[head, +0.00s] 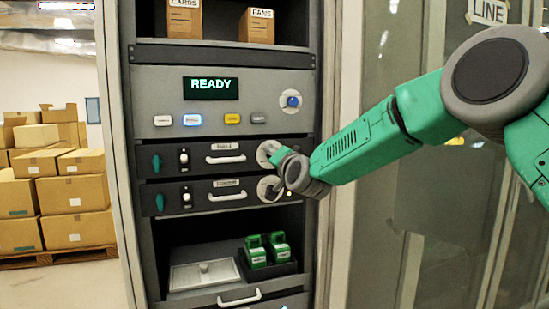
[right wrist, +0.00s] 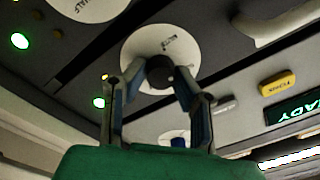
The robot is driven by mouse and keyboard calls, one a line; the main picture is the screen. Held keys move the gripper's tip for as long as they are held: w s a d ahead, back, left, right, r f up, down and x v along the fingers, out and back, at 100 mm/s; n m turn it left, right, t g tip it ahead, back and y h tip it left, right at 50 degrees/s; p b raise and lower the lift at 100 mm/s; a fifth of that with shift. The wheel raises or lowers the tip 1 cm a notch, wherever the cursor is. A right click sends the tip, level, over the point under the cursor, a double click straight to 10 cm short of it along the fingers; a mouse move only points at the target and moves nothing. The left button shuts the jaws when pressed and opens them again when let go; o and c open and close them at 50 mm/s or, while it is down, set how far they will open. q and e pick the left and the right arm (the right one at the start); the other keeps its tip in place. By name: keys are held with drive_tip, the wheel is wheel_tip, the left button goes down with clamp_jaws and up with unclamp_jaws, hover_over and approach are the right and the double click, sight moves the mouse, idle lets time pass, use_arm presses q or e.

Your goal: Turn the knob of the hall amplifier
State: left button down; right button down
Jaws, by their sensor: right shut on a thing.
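The hall amplifier (head: 200,160) is the upper of two dark units in the rack, with a label that seems to read HALL. Its round white dial (head: 265,150) is at its right end. My right gripper (head: 277,157) reaches in from the right and is at this dial, hiding part of it. In the right wrist view the dial (right wrist: 135,45) is white with a dark knob (right wrist: 160,70) at its centre. The two fingers of my right gripper (right wrist: 160,82) are shut on the knob, one on each side. My left gripper is not in view.
The lower unit (head: 200,197) has a similar dial (head: 267,186) close under my right gripper. Above is a grey panel with a READY display (head: 211,88), several buttons and a blue knob (head: 293,101). Green handsets (head: 256,252) stand on the shelf below. Boxes (head: 75,195) are stacked at left.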

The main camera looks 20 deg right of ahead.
drive_tip(key=shift+a+f+n+g+y+b, duration=0.1)
drive_tip(key=shift+f+n+b, duration=0.15)
drive_tip(key=shift+n, duration=2.35)
drive_tip(key=shift+a+f+n+g+y+b, duration=0.1)
drive_tip(key=shift+n+b, duration=0.15)
drive_tip(key=shift+n, duration=2.35)
drive_tip(key=shift+f+n+g+y+b, duration=0.1)
drive_tip(key=shift+f+n+b, duration=0.15)
drive_tip(key=shift+n, duration=2.35)
drive_tip(key=c, duration=1.3)
unclamp_jaws()
drive_tip(key=shift+w+r, duration=0.15)
drive_tip(key=shift+r, duration=0.1)
